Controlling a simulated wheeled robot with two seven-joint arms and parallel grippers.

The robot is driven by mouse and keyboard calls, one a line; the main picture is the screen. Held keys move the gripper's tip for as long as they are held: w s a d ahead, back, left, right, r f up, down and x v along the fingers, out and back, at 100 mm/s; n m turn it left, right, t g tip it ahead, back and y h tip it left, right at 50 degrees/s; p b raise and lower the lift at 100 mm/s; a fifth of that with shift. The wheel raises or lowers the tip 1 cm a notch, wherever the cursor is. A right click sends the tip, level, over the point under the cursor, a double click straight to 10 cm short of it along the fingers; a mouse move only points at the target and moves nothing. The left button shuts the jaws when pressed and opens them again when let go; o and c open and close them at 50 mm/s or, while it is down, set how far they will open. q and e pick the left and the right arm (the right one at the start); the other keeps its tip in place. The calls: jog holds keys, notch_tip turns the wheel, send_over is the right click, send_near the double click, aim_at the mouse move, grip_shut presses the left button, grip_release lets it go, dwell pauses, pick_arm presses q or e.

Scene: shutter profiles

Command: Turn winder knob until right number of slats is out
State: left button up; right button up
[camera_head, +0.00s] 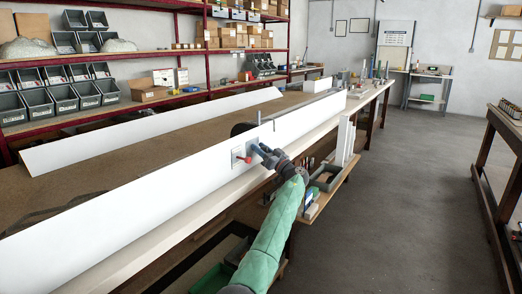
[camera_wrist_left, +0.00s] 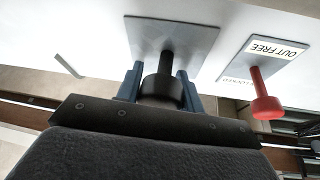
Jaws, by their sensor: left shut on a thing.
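The black winder knob (camera_wrist_left: 162,88) sticks out from a grey square plate (camera_wrist_left: 150,35) in the left wrist view. My left gripper (camera_wrist_left: 160,98) has its blue fingers on both sides of the knob and is shut on it. The gripper (camera_head: 258,150) also shows in the head view, against the long white panel (camera_head: 120,205), where it hides the knob. Beside it a red lever (camera_wrist_left: 265,100) stands on a plate (camera_wrist_left: 272,47) lettered "OUT FREE"; other lettering there is upside down and partly hidden. I cannot make out single slats. My right gripper is not in view.
A long brown bench (camera_head: 90,182) carries another white strip (camera_head: 150,130) behind the panel. A dark round part (camera_head: 241,129) shows behind the panel's top edge. White upright boards (camera_head: 345,142) and a grey bin (camera_head: 325,180) are right of my arm. The floor (camera_head: 410,200) is clear.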

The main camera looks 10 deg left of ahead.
pick_arm(q)
jog(key=shift+f+m+t+h+b, duration=0.2)
jog(key=shift+m+t+h+b, duration=0.4)
jog(key=shift+m, duration=0.8)
jog(key=shift+m+t+h, duration=0.4)
jog(key=shift+m, duration=0.6)
jog(key=m+h, duration=0.1)
jog(key=m, duration=0.1)
jog(key=shift+w+d+r+m+t, duration=0.1)
jog(key=shift+m+t, duration=0.2)
jog(key=shift+m, duration=0.8)
jog(key=shift+h, duration=0.4)
jog(key=o, duration=0.9)
jog(key=shift+o, duration=0.3)
jog(key=shift+w, duration=0.1)
jog(key=shift+d, duration=0.1)
